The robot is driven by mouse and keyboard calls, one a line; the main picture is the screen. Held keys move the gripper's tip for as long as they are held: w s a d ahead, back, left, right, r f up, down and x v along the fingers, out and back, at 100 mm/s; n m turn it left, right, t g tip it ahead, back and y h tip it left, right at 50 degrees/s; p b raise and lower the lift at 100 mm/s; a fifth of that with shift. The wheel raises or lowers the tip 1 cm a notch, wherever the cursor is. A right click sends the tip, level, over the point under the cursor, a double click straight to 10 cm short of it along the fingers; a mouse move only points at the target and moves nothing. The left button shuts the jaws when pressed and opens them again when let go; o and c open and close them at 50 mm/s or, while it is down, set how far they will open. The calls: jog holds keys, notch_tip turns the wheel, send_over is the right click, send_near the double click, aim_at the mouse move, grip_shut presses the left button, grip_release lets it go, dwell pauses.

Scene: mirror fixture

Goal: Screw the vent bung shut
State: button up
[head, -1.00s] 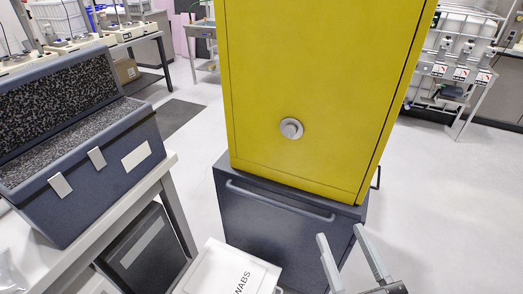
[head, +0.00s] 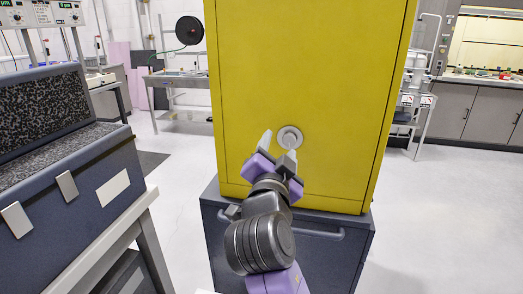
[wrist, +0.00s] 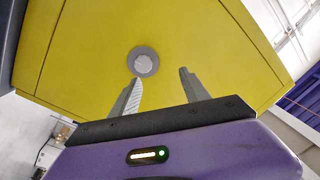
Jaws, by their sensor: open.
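The vent bung (head: 289,138) is a round grey knob with a wider rim, on the lower front of the yellow cabinet (head: 305,60). It also shows in the wrist view (wrist: 143,63), up and left of centre, just beyond the left fingertip. My gripper (head: 279,148) is open and empty, in front of the cabinet at the bung's height. In the wrist view its two fingers (wrist: 158,76) point toward the cabinet face, and the bung lies nearer the left finger. A gap to the bung seems to remain, but its size is hard to tell.
The yellow cabinet stands on a dark blue-grey base cabinet (head: 225,238) with a bar handle. At left, a bench (head: 120,228) carries a dark foam-lined case (head: 75,165). The floor (head: 430,215) to the right is clear.

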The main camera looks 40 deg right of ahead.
aim_at(290, 141)
jog(key=w+d, duration=0.1)
jog(key=d, duration=0.1)
jog(key=w+d+f+m+g, duration=0.1)
jog(key=d, duration=0.1)
jog(key=w+d+f+m+p, duration=0.1)
jog(key=d, duration=0.2)
jog(key=shift+w+g, duration=0.3)
jog(key=shift+w, duration=0.05)
grip_shut()
